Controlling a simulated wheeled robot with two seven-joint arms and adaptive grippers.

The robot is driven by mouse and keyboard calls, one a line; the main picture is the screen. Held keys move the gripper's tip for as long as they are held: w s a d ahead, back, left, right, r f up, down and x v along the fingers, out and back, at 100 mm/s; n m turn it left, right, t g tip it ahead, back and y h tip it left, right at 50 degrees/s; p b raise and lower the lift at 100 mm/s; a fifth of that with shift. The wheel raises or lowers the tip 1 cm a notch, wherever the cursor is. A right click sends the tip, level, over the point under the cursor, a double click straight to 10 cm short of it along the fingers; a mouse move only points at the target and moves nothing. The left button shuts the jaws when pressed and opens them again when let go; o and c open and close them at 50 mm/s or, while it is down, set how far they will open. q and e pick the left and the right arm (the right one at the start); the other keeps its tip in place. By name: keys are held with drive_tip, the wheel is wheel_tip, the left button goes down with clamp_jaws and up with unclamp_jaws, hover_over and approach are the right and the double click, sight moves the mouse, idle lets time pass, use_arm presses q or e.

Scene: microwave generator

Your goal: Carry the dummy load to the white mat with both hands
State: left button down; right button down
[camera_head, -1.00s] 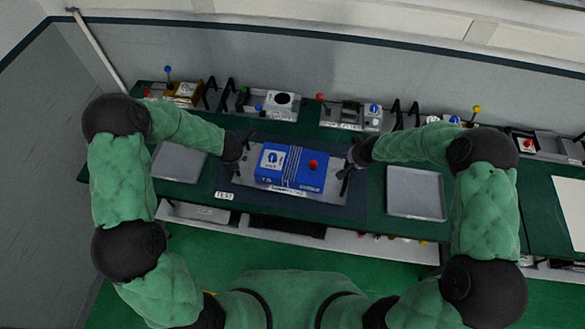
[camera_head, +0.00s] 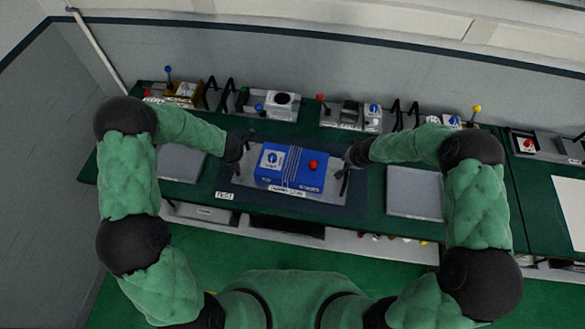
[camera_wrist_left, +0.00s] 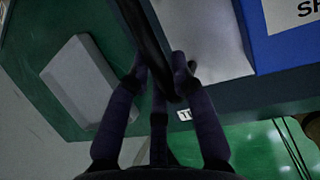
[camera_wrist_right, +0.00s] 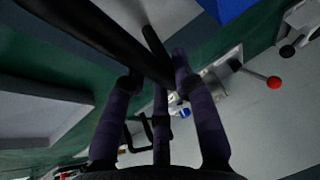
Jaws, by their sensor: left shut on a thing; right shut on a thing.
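The dummy load is a blue box (camera_head: 310,180) with a red knob on a grey base plate (camera_head: 248,180), on the dark mat at the middle of the bench. My left gripper (camera_head: 244,150) is shut on the black handle at its left end; the handle bar (camera_wrist_left: 145,35) shows between the fingers in the left wrist view. My right gripper (camera_head: 346,166) is shut on the black handle at its right end; that bar (camera_wrist_right: 100,30) crosses the right wrist view. I cannot tell whether the plate touches the mat. The white mat (camera_head: 571,208) lies at the far right, partly out of frame.
A grey tray (camera_head: 414,192) lies right of the load, and another (camera_head: 180,163) lies left. Several instruments with knobs and handles line the back, among them a silver unit (camera_head: 278,106). A seam (camera_head: 510,195) separates the two bench tops.

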use_arm(q)
drive_tip(key=shift+d+r, duration=0.1)
drive_tip(key=shift+r, duration=0.05)
use_arm(e)
drive_tip(key=shift+a+r, duration=0.1)
drive_tip(key=shift+a, duration=0.1)
